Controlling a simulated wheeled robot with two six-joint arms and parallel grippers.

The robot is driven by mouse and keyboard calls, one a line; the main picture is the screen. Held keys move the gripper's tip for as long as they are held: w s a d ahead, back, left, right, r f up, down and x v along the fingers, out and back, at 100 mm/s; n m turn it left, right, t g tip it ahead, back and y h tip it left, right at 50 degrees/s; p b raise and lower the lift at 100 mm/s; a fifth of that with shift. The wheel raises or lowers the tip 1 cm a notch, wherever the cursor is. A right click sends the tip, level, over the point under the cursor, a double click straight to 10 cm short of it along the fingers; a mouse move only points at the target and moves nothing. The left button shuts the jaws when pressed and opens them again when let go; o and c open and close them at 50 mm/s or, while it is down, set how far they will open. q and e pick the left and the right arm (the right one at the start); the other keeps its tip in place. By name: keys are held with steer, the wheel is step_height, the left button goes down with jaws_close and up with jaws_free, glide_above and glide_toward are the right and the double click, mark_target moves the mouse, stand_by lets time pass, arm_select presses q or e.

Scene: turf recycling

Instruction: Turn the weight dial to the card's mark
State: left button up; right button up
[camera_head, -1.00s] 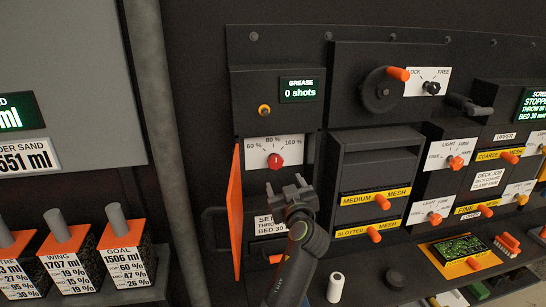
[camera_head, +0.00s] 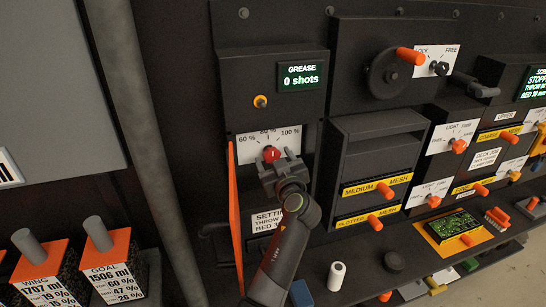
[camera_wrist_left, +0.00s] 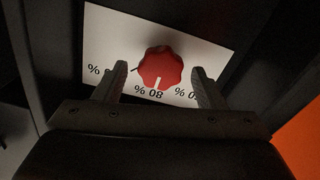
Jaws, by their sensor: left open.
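The red dial (camera_head: 271,153) sits on a white scale plate (camera_head: 249,148) marked 60 %, 80 % and 100 %, left of centre in the head view. In the left wrist view the plate is upside down, and the white line on the dial (camera_wrist_left: 161,62) points at 80 %. My left gripper (camera_head: 278,163) is open just in front of the dial. In the wrist view its fingers (camera_wrist_left: 160,76) lie either side of the dial's lower part, apart from it. A white settings card (camera_head: 266,222) is below, partly hidden by my left arm. My right gripper is out of view.
An orange panel edge (camera_head: 235,215) stands upright just left of the dial. A grease display (camera_head: 299,76) reads 0 shots above. Mesh drawers (camera_head: 370,189) with orange knobs are to the right. A white roll (camera_head: 337,275) stands on the shelf below.

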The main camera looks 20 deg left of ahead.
arm_select(q)
steer(key=shift+c, duration=0.7)
steer(key=c, duration=0.8)
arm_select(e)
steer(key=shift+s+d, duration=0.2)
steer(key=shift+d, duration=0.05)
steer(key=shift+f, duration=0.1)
